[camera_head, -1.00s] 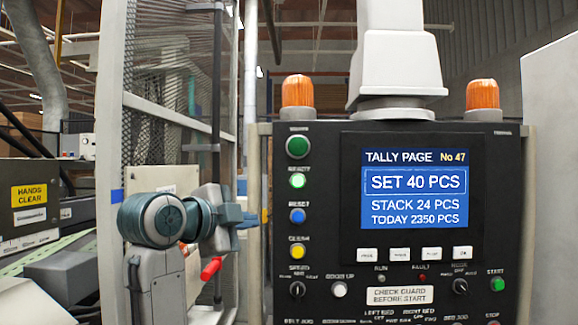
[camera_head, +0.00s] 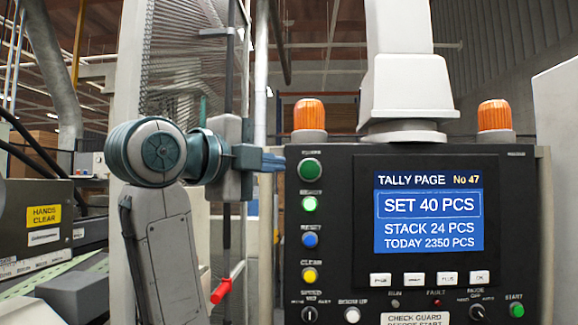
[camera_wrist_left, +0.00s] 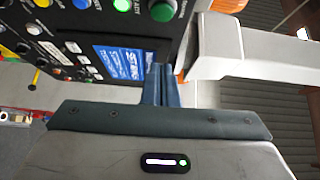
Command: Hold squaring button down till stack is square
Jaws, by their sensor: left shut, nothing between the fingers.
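The black control panel (camera_head: 345,230) fills the right of the head view. A white button (camera_head: 352,314) sits low on its left side; its label ends in "UP" but is hard to read. The display (camera_head: 428,212) reads SET 40 PCS, STACK 24 PCS, TODAY 2350 PCS. My left gripper (camera_head: 275,162) is shut and empty, left of the panel's upper left edge, well above the white button. In the left wrist view its closed fingers (camera_wrist_left: 161,82) point toward the tilted panel with its display (camera_wrist_left: 120,61). The sheet stack is not visible. My right gripper is out of view.
Green (camera_head: 310,169), lit green (camera_head: 309,203), blue (camera_head: 310,240) and yellow (camera_head: 309,275) buttons line the panel's left side. A green START button (camera_head: 516,310) is at lower right. Two orange beacons stand on top. A mesh guard (camera_head: 180,60) is behind my left arm.

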